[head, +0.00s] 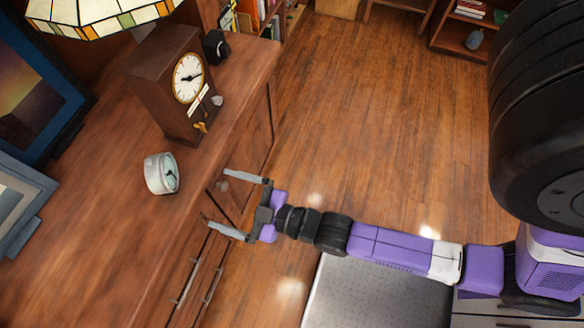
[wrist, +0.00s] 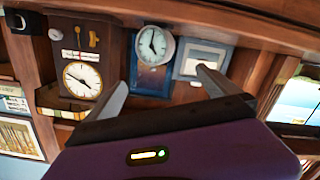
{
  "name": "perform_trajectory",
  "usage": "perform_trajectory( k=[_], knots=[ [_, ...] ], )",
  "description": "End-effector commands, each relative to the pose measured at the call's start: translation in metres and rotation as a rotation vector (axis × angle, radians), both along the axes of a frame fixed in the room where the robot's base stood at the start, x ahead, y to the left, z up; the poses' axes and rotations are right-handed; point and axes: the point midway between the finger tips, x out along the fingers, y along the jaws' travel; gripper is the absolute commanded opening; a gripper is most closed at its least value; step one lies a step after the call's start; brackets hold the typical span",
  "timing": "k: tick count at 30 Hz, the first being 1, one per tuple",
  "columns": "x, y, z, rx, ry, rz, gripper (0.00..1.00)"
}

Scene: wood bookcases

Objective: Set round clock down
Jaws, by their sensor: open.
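The round clock (head: 161,173) is small and white with a pale dial. It stands on the wooden cabinet top (head: 95,200), near its front edge, in the head view. In the wrist view the round clock (wrist: 155,45) shows its dial and hands, ahead of my gripper. My gripper (head: 226,202) is open and empty, its two fingers pointing toward the cabinet from its front side. The fingertips are apart from the clock. The fingers also show in the wrist view (wrist: 160,88), spread wide.
A tall brown mantel clock (head: 165,85) stands behind the round clock. A stained-glass lamp (head: 95,15) is at the back. Picture frames (head: 25,195) line the left side. A small black object (head: 215,47) sits near the mantel clock. Open wooden floor (head: 375,120) lies to the right.

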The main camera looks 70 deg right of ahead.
Motion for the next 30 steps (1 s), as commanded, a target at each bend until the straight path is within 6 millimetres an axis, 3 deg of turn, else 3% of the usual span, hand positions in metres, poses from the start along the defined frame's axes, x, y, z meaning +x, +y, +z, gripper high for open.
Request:
perform_trajectory(
  k=[1, 6, 12, 19, 30],
  knots=[
    [-0.027, 0.0, 0.006, 0.035, 0.021, -0.003, 1.0],
    [-0.094, 0.0, 0.039, 0.157, 0.077, -0.021, 1.0],
    [-0.151, -0.001, 0.086, 0.287, 0.136, -0.047, 1.0],
    [-0.177, -0.001, 0.119, 0.367, 0.17, -0.066, 1.0],
    [-0.179, -0.001, 0.123, 0.377, 0.173, -0.068, 1.0]
  ],
)
